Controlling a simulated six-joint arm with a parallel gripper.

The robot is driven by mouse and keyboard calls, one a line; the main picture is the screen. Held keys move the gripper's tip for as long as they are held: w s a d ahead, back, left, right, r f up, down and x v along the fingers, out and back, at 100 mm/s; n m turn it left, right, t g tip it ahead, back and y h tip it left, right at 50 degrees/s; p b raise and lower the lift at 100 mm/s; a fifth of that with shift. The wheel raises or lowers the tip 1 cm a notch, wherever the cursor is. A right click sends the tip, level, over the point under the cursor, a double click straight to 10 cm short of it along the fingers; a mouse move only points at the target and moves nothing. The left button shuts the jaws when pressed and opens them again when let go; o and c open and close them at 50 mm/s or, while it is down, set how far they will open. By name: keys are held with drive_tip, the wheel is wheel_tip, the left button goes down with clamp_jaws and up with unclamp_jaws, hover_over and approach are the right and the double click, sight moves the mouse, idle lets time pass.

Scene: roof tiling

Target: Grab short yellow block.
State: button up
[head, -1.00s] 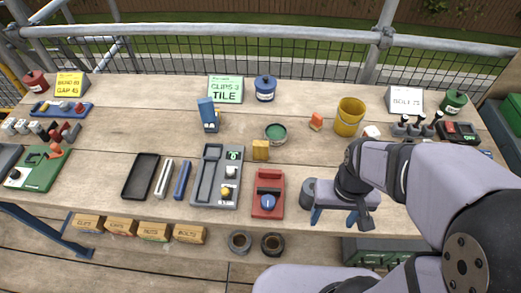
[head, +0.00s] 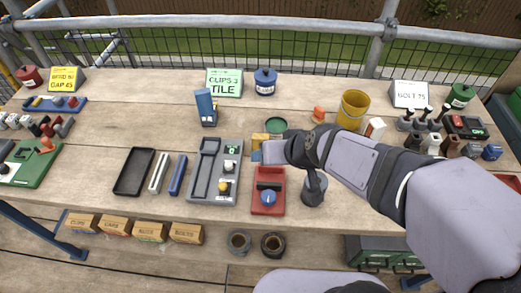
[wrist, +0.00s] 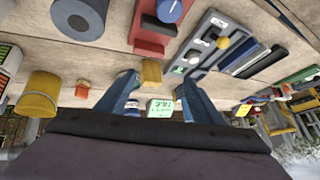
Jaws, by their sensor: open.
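The short yellow block (head: 257,138) stands on the table behind the red device, partly hidden by my gripper in the head view. In the wrist view the yellow block (wrist: 151,72) shows upright, ahead of and between my two blue fingers. My gripper (wrist: 157,83) is open and empty. In the head view my gripper (head: 262,152) is beside the block, just in front of it; I cannot tell whether a finger touches it.
A green tin (head: 276,126) stands close behind the block. A blue block stand (head: 206,107) is at the back left, a yellow bucket (head: 353,108) at the right.

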sight(259, 166)
drive_tip(key=w+a+r+m+t+b, duration=0.1)
drive_tip(key=w+a+r+t+b, duration=0.1)
drive_tip(key=w+a+t+b, duration=0.4)
drive_tip(key=s+f+h+b, duration=0.1)
drive_tip(key=f, duration=0.2)
drive_tip(key=d+f+m+t+h+b, duration=0.1)
drive_tip(key=f, duration=0.2)
drive_tip(key=s+f+t+h+b, duration=0.1)
drive_tip(key=f+h, duration=0.1)
drive_tip(key=f, duration=0.1)
drive_tip(key=shift+s+d+f+m, duration=0.2)
drive_tip(key=shift+s+d+m, duration=0.1)
drive_tip(key=shift+s+d, duration=0.1)
drive_tip(key=shift+w+r, duration=0.1)
drive_tip(key=shift+w+p, duration=0.35)
drive_tip(key=shift+p, duration=0.3)
drive_tip(key=shift+w+f+p, duration=0.2)
drive_tip(key=shift+w+p, duration=0.3)
drive_tip(key=shift+p, duration=0.25)
drive_tip(key=shift+w+f, duration=0.1)
drive_tip(key=shift+f, duration=0.05)
